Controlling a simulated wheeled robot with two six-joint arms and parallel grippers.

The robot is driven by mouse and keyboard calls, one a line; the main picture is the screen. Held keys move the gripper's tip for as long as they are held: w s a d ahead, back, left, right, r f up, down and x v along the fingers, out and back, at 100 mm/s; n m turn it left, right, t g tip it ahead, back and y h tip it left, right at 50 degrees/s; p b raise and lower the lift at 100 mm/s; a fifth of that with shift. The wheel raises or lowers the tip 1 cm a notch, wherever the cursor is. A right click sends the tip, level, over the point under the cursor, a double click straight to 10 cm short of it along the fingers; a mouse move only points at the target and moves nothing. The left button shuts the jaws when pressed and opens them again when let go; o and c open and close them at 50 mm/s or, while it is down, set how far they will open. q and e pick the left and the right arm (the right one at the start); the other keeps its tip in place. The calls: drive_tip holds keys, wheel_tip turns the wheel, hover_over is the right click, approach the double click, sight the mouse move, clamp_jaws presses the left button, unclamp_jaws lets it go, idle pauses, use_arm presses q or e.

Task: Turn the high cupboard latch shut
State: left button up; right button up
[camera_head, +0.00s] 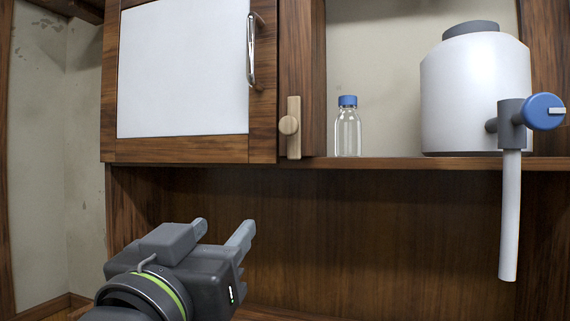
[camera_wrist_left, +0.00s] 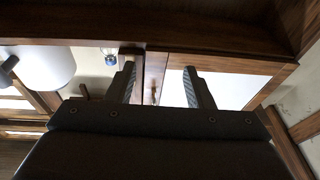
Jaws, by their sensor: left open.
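The high cupboard door (camera_head: 183,70) has a white panel, a wooden frame and a metal handle (camera_head: 252,50) on its right; it looks closed. The latch (camera_head: 294,143), a pale wooden bar with a round knob, stands upright on the post just right of the door and does not cross the door frame. My left gripper (camera_head: 222,229) is open and empty, below and left of the latch, apart from it. In the left wrist view, my open fingers (camera_wrist_left: 159,75) frame the post, with the latch (camera_wrist_left: 153,93) small between them. My right gripper is not in view.
A clear bottle with a blue cap (camera_head: 348,128) stands on the shelf right of the latch. A large white tank (camera_head: 474,90) with a blue tap (camera_head: 543,111) and a hanging white tube (camera_head: 510,215) is further right. The space below the shelf is clear.

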use_arm(q)
drive_tip(key=s+d+r+m+t+h, duration=0.1)
drive_tip(key=s+d+r+h, duration=0.15)
drive_tip(key=s+r, duration=0.35)
drive_tip(key=p, duration=0.9)
approach(287, 125)
drive_tip(key=x, duration=0.8)
drive_tip(key=shift+r, duration=0.1)
drive_tip(key=shift+w+d, duration=0.2)
drive_tip(key=shift+w, duration=0.3)
drive_tip(key=shift+r, duration=0.1)
drive_tip(key=c, duration=1)
drive_tip(key=shift+o, duration=0.2)
